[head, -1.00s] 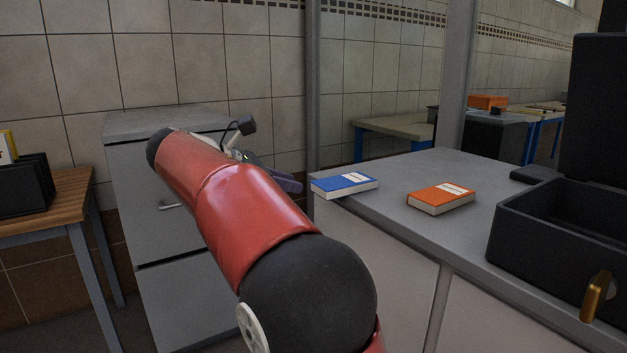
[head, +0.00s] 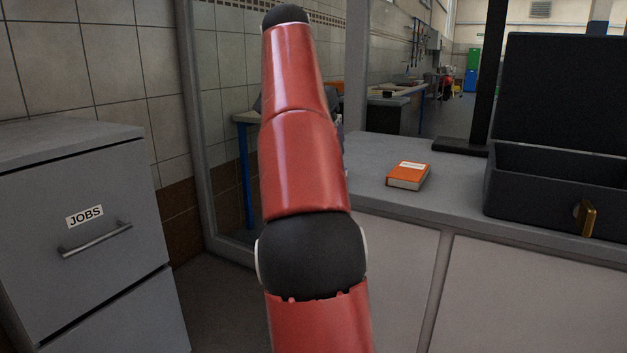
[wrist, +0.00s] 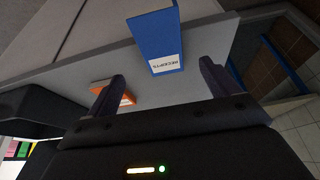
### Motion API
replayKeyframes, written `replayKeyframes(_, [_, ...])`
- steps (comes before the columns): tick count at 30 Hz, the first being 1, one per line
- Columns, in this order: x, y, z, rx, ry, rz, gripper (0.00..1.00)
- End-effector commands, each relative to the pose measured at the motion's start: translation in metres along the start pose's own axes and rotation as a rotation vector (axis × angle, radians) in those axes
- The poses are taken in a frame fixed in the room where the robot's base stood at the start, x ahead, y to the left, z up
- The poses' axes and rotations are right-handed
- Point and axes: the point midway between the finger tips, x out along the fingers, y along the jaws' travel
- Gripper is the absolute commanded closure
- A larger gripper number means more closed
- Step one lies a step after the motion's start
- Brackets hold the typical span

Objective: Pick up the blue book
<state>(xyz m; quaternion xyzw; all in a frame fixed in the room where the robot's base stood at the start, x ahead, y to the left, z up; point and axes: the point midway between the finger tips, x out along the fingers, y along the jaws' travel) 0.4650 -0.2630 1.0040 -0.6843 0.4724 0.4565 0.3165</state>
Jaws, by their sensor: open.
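In the head view the blue book is hidden behind my red arm. My gripper (wrist: 162,82) is open in the wrist view, with its two dark fingers apart and nothing between them. The label end of the blue book faces the gap between the fingers, apart from them. In the head view my gripper is hidden behind the arm.
An orange book (head: 408,175) lies on the grey counter (head: 455,190); it also shows by the left finger in the wrist view (wrist: 126,98). A black open box (head: 535,205) stands at the right. A grey "JOBS" cabinet (head: 75,180) is at the left.

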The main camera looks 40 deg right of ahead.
Motion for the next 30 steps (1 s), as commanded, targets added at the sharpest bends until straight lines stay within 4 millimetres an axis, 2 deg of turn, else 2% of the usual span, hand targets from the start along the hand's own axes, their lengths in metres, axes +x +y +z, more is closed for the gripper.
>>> replayKeyframes(11, [0.029,-0.001,0.002,-0.002,-0.001,0.002,0.13])
replayKeyframes(19, [0.067,-0.004,0.003,-0.001,-0.002,0.002,0.13])
replayKeyframes(28, [0.074,-0.004,0.002,-0.002,0.001,0.001,0.13])
replayKeyframes(30, [0.074,-0.004,0.002,-0.002,0.001,0.001,0.19])
